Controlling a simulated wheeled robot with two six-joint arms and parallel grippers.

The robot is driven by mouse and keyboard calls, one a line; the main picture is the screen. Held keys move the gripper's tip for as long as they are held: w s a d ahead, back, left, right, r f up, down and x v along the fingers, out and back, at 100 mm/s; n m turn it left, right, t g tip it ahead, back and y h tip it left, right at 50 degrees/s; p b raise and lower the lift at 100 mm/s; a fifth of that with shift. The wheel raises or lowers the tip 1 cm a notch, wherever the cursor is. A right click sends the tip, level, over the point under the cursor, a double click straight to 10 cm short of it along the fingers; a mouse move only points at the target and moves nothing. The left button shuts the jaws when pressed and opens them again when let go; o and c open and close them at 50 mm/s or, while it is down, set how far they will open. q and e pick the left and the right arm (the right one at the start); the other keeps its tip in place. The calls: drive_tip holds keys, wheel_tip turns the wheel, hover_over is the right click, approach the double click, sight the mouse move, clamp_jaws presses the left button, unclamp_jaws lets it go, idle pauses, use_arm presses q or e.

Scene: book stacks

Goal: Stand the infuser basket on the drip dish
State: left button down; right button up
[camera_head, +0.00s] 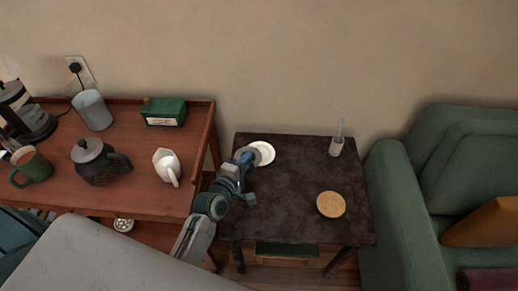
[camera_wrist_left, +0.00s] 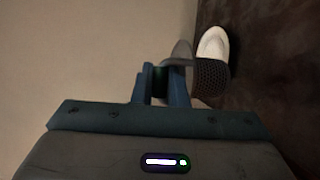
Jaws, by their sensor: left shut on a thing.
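The infuser basket (camera_wrist_left: 212,77) is a dark mesh cup in the left wrist view. My left gripper (camera_wrist_left: 166,80) is shut on it by its side. The drip dish (camera_head: 263,153) is a small white round dish at the back left of the dark side table. It also shows in the left wrist view (camera_wrist_left: 214,42), partly behind the basket. In the head view my left gripper (camera_head: 247,158) is just left of the dish, and the basket is hard to make out there. I cannot tell whether basket and dish touch. My right gripper is out of view.
The dark table (camera_head: 285,205) also holds a cork coaster (camera_head: 331,204) and a glass with a stick (camera_head: 337,146). Its middle is clear. A wooden cart (camera_head: 135,195) with a teapot (camera_head: 98,162), white pitcher (camera_head: 165,164) and green box (camera_head: 164,112) stands left. A green armchair (camera_head: 405,190) stands right.

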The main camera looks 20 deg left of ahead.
sight(255, 150)
use_arm(q)
drive_tip(key=x, duration=0.3)
drive_tip(key=f+b+x, duration=0.1)
drive_tip(key=x, duration=0.3)
drive_tip(key=f+x, duration=0.1)
drive_tip(key=x, duration=0.2)
drive_tip(key=shift+w+a+f+b, duration=0.1)
drive_tip(key=shift+w+a+b, duration=0.15)
drive_tip(key=shift+a+b, duration=0.1)
drive_tip(key=shift+f, duration=0.25)
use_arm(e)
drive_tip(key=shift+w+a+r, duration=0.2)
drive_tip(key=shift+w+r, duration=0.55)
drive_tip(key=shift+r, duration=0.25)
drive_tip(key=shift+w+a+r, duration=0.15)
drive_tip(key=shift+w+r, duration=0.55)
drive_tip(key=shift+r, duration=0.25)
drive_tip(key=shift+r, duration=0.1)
use_arm(q)
drive_tip(key=shift+f, duration=0.15)
drive_tip(key=c, duration=1.6)
unclamp_jaws()
drive_tip(key=shift+o, duration=0.8)
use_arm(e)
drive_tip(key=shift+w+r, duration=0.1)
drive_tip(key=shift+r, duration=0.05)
